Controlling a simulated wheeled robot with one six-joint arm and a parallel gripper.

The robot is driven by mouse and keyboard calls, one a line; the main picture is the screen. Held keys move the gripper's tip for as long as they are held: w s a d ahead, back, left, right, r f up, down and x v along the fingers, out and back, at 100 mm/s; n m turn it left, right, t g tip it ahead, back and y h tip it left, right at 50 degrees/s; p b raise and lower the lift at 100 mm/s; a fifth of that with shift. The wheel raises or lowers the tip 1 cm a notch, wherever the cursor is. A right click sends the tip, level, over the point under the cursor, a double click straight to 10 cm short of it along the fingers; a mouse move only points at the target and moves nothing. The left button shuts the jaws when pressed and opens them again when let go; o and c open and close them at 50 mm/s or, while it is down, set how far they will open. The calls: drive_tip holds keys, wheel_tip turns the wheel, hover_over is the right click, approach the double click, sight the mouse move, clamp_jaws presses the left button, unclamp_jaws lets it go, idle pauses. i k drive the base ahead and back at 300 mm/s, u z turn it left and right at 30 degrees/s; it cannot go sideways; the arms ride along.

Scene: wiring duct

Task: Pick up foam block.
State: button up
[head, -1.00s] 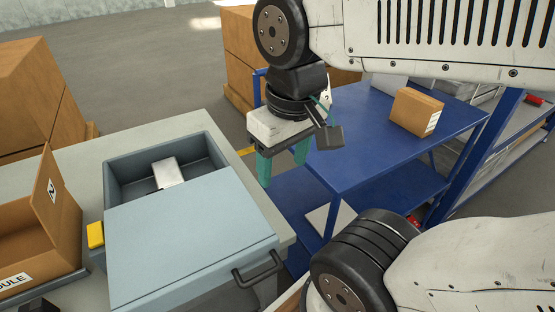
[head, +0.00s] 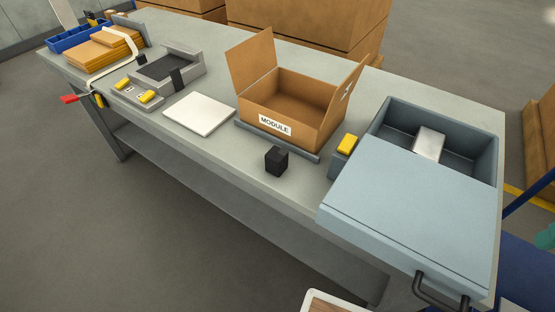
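A small black block (head: 276,160) stands on the grey workbench (head: 240,187), in front of the open cardboard box. It may be the foam block; its material cannot be told from here. A silver-white block (head: 429,143) lies in the open part of the blue-grey bin (head: 411,226). My gripper (head: 546,236) shows only as a bit of teal finger at the right edge, well away from both blocks. The rest of it is out of frame.
A cardboard box (head: 268,110) labelled MODULE stands open on the bench. A white flat pad (head: 199,113) and a grey tray fixture (head: 164,68) lie to its left. A yellow piece (head: 347,144) sits beside the bin. Bench surface is clear around the black block.

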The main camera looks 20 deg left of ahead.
sight(276, 160)
drive_tip(key=u, duration=0.25)
drive_tip(key=k, duration=0.5)
drive_tip(key=u, duration=1.45)
drive_tip(key=i, duration=0.75)
drive_tip(key=z, duration=0.35)
